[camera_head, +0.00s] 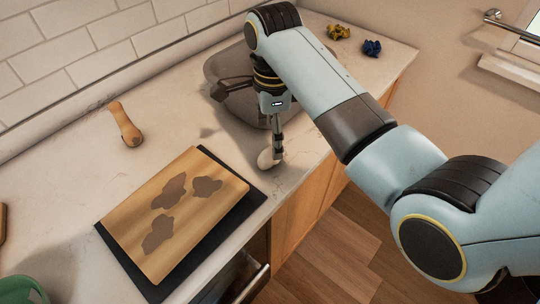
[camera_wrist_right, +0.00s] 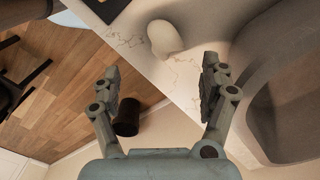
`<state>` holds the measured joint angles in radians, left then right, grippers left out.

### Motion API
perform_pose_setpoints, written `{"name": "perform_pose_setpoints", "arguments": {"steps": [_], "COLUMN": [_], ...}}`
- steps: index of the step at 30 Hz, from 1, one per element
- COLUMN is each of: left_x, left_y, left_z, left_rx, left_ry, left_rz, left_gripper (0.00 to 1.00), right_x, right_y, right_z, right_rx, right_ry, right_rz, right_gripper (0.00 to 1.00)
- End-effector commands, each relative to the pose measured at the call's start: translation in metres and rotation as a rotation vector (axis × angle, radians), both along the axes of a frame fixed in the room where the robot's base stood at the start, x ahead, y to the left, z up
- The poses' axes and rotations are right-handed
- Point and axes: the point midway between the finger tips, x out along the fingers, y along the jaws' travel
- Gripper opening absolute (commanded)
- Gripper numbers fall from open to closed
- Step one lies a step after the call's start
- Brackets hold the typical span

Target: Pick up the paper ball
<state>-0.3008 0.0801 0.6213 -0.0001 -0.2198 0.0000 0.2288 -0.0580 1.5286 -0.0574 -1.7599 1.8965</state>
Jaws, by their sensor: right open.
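My right gripper (camera_head: 278,140) points down over the counter near its front edge. In the right wrist view its two fingers (camera_wrist_right: 162,85) stand wide apart with nothing between them. A smooth, whitish rounded object (camera_head: 266,160) lies on the counter beside the fingertips in the head view; it also shows beyond the fingers in the wrist view (camera_wrist_right: 165,38). A yellow crumpled ball (camera_head: 339,32) and a dark blue crumpled ball (camera_head: 371,48) lie at the far end of the counter, away from the gripper. I cannot tell which is the paper ball. My left gripper is not in view.
A grey sink (camera_head: 222,68) lies behind my right gripper; its basin (camera_wrist_right: 290,110) fills the wrist view's right side. A stained wooden board (camera_head: 140,218) rests on a dark mat (camera_head: 250,194). A wooden-handled tool (camera_head: 125,125) lies at left. A dark cylinder (camera_wrist_right: 127,117) stands below the counter.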

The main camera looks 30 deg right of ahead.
Motion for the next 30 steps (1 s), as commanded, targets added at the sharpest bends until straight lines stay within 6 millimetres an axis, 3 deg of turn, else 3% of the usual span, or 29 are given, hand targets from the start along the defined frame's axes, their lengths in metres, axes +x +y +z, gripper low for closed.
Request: {"name": "perform_pose_setpoints", "arguments": {"steps": [3, 10, 18, 27, 30], "left_x": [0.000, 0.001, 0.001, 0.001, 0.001], "left_y": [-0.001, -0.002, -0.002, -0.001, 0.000], "left_z": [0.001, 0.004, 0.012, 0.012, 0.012], "left_rx": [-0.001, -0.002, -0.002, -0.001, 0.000], "left_ry": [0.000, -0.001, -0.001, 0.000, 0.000], "left_rz": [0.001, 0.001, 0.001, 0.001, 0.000], "left_gripper": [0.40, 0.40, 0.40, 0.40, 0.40], "right_x": [0.000, 0.001, 0.005, 0.005, 0.005], "right_y": [0.000, -0.002, -0.007, -0.007, -0.007], "right_z": [-0.019, -0.038, -0.075, -0.082, -0.082], "right_rx": [0.000, -0.001, -0.001, 0.000, 0.000], "right_ry": [0.002, 0.001, 0.000, -0.002, -0.002], "right_rz": [0.002, 0.003, 0.004, 0.004, 0.004], "right_gripper": [0.78, 0.78, 0.78, 0.78, 0.67]}}
